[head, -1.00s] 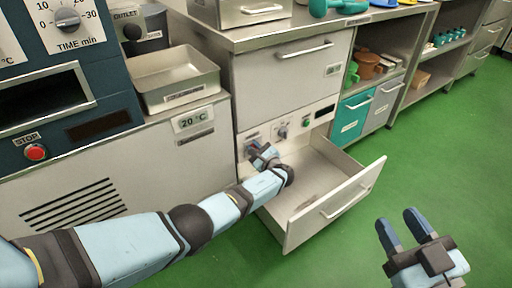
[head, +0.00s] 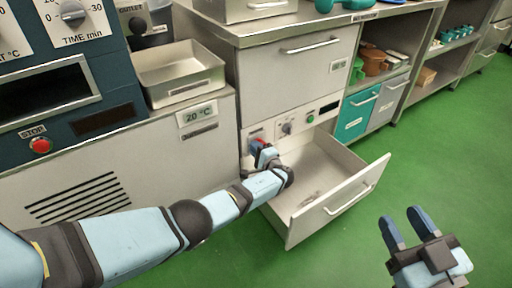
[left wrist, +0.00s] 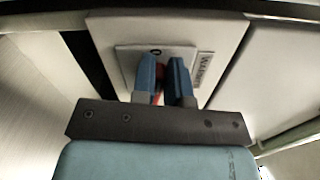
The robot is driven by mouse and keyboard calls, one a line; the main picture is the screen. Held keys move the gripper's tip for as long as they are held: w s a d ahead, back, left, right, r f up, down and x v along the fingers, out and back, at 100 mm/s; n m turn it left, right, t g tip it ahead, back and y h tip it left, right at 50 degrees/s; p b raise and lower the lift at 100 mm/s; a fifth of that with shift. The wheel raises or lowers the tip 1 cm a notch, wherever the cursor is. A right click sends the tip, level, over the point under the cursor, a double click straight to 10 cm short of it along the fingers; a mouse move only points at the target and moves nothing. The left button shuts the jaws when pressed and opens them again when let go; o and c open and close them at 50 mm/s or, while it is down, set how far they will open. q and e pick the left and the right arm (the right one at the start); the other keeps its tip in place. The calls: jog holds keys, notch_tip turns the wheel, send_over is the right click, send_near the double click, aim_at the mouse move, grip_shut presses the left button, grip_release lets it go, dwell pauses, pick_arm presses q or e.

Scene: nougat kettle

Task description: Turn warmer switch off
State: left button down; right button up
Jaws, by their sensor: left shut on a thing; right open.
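The warmer switch is a red knob (left wrist: 160,82) on a white plate (left wrist: 126,58) marked "0" at the top, with a label beside it reading roughly "WARMER". My left gripper (left wrist: 165,68) is shut on the red knob, with one blue finger on each side. In the head view, the left gripper (head: 260,148) reaches the control strip above the open drawer, and a bit of the red switch (head: 257,141) shows at its fingertips. The fingers hide most of the knob, so its exact setting is unclear. My right gripper (head: 400,214) is open and empty over the green floor.
An open drawer (head: 340,205) sticks out below the control strip, under my left forearm. A dial (head: 287,128) and a green button (head: 310,118) sit to the right of the switch. Green floor at the right is free.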

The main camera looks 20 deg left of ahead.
pick_arm(q)
jog(key=shift+f+n, duration=0.2)
jog(key=shift+n, duration=0.8)
pick_arm(e)
jog(key=shift+r, duration=0.1)
jog(key=shift+s, duration=0.1)
pick_arm(q)
jog(key=c, duration=1.1)
grip_release()
jog(key=shift+d, duration=0.1)
jog(key=shift+c, duration=0.2)
jog(key=p+v, duration=0.2)
jog(key=v, duration=0.5)
jog(key=shift+s+d+p, duration=0.2)
jog(key=shift+p, duration=0.1)
pick_arm(e)
jog(key=shift+s+a+f+m+g+h, duration=0.3)
jog(key=shift+s+a+m+g, duration=0.15)
jog(key=shift+m, duration=0.55)
